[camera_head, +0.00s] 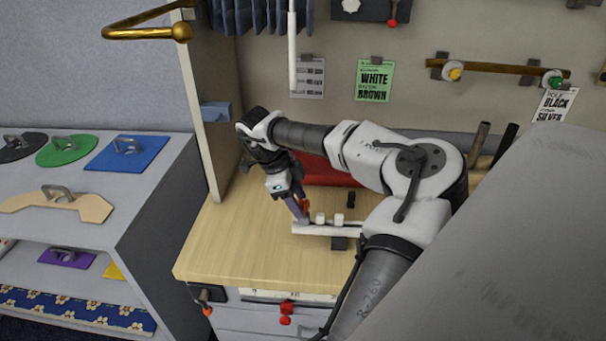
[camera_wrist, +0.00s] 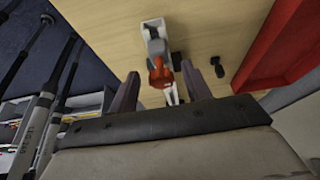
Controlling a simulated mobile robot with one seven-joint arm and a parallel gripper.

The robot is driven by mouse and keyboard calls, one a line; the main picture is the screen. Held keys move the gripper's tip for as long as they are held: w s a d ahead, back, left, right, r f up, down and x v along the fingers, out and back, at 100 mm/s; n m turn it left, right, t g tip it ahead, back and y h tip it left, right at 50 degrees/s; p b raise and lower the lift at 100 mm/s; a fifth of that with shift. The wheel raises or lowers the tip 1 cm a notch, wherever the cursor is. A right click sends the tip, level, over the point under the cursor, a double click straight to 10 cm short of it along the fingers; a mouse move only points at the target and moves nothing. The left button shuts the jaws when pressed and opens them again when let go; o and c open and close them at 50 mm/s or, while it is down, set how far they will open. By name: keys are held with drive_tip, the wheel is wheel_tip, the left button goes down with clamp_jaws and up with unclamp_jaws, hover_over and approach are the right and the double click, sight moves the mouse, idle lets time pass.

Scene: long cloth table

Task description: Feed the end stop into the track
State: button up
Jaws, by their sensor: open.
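The white track (camera_head: 312,229) lies near the front of the wooden table; its open end (camera_wrist: 153,27) shows in the wrist view. A grey piece (camera_wrist: 156,47) sits at that end. A small orange-red piece (camera_wrist: 160,72), perhaps the end stop, is just on my side of the grey piece. It shows between my fingers in the head view (camera_head: 305,205). My gripper (camera_head: 301,213) is open, pointing down at the track's left part. In the wrist view its fingers (camera_wrist: 160,76) stand apart on both sides of the orange-red piece; contact is not clear.
White blocks (camera_head: 320,218) stand at the track. A small black piece (camera_head: 351,200) is behind it, also in the wrist view (camera_wrist: 218,70). A red tray (camera_head: 328,171) lies behind my gripper. The front left table is clear.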

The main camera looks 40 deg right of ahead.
drive_tip(key=v, duration=0.9)
drive_tip(key=shift+r, duration=0.25)
